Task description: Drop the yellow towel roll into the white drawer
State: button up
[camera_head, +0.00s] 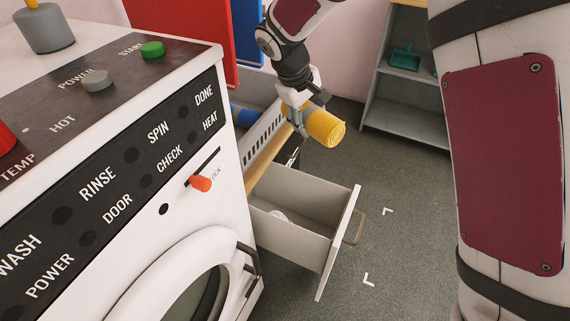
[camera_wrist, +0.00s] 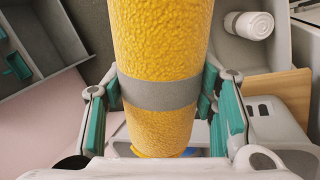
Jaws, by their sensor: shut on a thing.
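The yellow towel roll (camera_head: 325,128) has a grey band around it and is held in my gripper (camera_head: 298,110). In the wrist view the roll (camera_wrist: 162,40) stands between the two green-padded fingers of my gripper (camera_wrist: 163,100), which are shut on it at the band. In the head view the white drawer (camera_head: 292,238) is pulled open beside the washing machine. The roll is above and behind the drawer, apart from it. A white rolled item lies inside the drawer; it also shows in the wrist view (camera_wrist: 250,25).
The white washing machine (camera_head: 225,200) fills the left, with an orange lock knob (camera_head: 201,183). A grey slotted bin (camera_head: 262,135) stands behind the drawer. A grey shelf (camera_head: 400,90) with a teal dustpan (camera_head: 405,58) is at the back. Grey floor right of the drawer is clear.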

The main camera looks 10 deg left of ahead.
jog(key=s+a+f+n+b, duration=0.1)
jog(key=a+f+n+b, duration=0.1)
jog(key=f+b, duration=0.4)
jog(key=s+a+f+n+t+y+b, duration=0.1)
jog(key=a+f+b, duration=0.3)
jog(key=f, duration=0.6)
jog(key=shift+s+f+n+b, duration=0.15)
jog(key=shift+s+n+b, duration=0.4)
jog(key=shift+b, duration=0.55)
jog(key=o, duration=1.4)
jog(key=shift+c, duration=0.2)
notch_tip(320, 180, up, 10)
